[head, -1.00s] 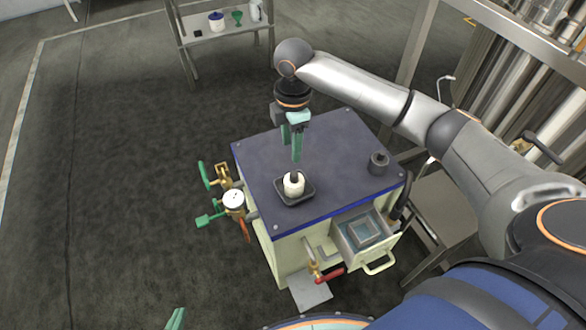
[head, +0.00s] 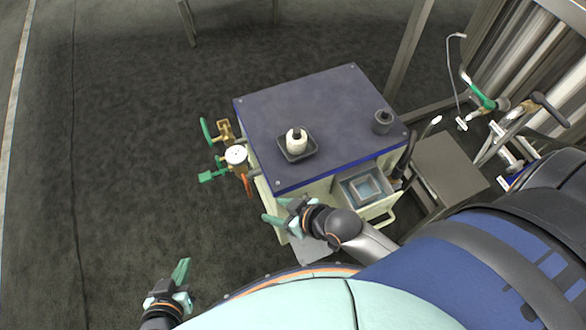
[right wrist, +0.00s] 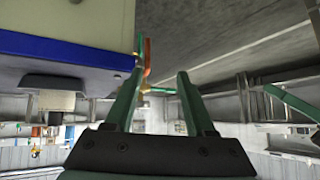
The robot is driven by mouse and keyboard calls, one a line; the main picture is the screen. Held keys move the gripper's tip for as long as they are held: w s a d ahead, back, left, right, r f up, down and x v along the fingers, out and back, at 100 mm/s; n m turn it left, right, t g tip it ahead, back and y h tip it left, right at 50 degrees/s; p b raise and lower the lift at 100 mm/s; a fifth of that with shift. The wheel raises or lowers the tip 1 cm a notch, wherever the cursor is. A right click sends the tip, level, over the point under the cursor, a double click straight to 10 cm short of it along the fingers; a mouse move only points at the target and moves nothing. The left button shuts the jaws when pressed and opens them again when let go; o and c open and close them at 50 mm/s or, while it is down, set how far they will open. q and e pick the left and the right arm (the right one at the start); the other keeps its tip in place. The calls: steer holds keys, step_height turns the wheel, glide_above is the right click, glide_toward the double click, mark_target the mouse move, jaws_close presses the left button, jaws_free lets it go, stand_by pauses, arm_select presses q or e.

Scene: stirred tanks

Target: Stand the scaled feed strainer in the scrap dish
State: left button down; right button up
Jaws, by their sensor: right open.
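The strainer, a short whitish cylinder with a dark top (head: 296,138), stands upright in the scrap dish, a small black square tray (head: 298,158). The dish lies on the dark top of the cream cabinet, near its front left. My right gripper (head: 276,212) is open and empty, in front of the cabinet and apart from dish and strainer. Its spread green fingers also show in the right wrist view (right wrist: 158,95). My left gripper (head: 184,284) is low at the bottom left, away from the cabinet; its jaw opening is unclear.
A dark grey cylinder (head: 383,122) stands at the right of the cabinet top (head: 330,105). An open drawer (head: 365,187) juts from the front. Valves and a gauge (head: 236,156) stick out at the left. A metal frame and pipes stand at the right. The left floor is clear.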

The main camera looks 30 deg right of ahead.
steer(key=s+d+m, duration=0.1)
steer(key=s+d+h, duration=0.1)
steer(key=s, duration=0.1)
steer(key=shift+d+f+m+t, duration=0.1)
steer(key=shift+d+m+t, duration=0.05)
steer(key=shift+m+t, duration=0.25)
